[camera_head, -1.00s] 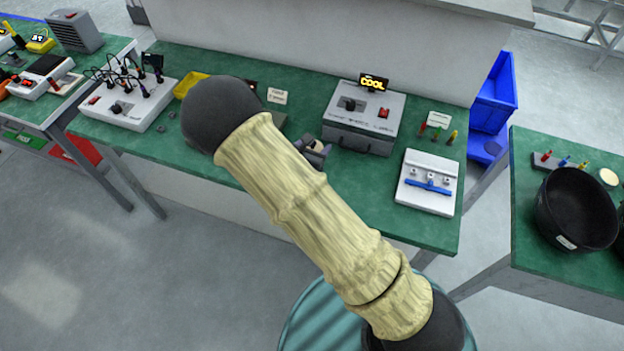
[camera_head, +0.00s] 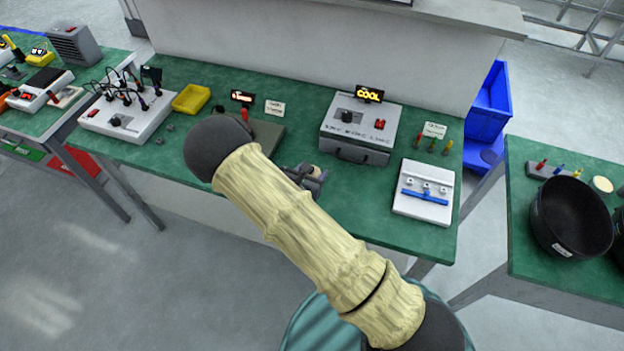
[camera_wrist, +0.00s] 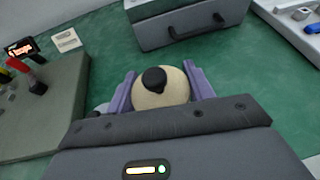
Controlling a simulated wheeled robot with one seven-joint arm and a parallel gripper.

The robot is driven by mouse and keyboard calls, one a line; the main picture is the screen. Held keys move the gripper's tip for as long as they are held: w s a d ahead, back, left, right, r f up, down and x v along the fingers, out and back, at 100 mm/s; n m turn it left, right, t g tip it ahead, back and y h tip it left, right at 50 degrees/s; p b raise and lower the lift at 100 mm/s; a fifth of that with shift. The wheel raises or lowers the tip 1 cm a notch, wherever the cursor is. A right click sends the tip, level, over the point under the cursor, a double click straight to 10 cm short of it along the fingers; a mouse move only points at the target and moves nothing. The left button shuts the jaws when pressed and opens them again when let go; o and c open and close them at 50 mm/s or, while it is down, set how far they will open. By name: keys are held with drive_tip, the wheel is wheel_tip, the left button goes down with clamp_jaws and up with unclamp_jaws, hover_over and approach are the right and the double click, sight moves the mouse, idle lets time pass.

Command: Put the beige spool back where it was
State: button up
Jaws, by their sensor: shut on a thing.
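The beige spool (camera_wrist: 160,92) shows in the wrist view as a round cream body with a black knob on top. My gripper (camera_wrist: 160,88) has its two purple fingers on either side of it and is shut on it. Green tabletop is around it in that view; I cannot tell whether the spool touches the table. In the head view my gripper (camera_head: 310,177) is over the green bench (camera_head: 215,90), between the grey-green block and the grey box. My own arm hides most of it there, and the spool cannot be made out.
A grey-green block (camera_head: 268,134) with a red lever stands left of my gripper. A grey box (camera_head: 357,150) with a COOL display stands behind right. A white panel with a blue bar (camera_head: 424,197) lies at right. A yellow tray (camera_head: 191,98) sits farther left.

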drive_tip(key=shift+f, duration=0.1)
drive_tip(key=shift+f+p, duration=0.3)
drive_tip(key=shift+f, duration=1.7)
drive_tip(key=shift+w+f, duration=0.1)
drive_tip(key=shift+f, duration=0.1)
drive_tip(key=o, duration=1)
drive_tip(key=shift+a, duration=0.1)
drive_tip(key=shift+o, duration=0.2)
drive_tip(key=shift+r, duration=0.15)
drive_tip(key=shift+r, duration=0.1)
drive_tip(key=b+v, duration=0.2)
drive_tip(key=v, duration=1)
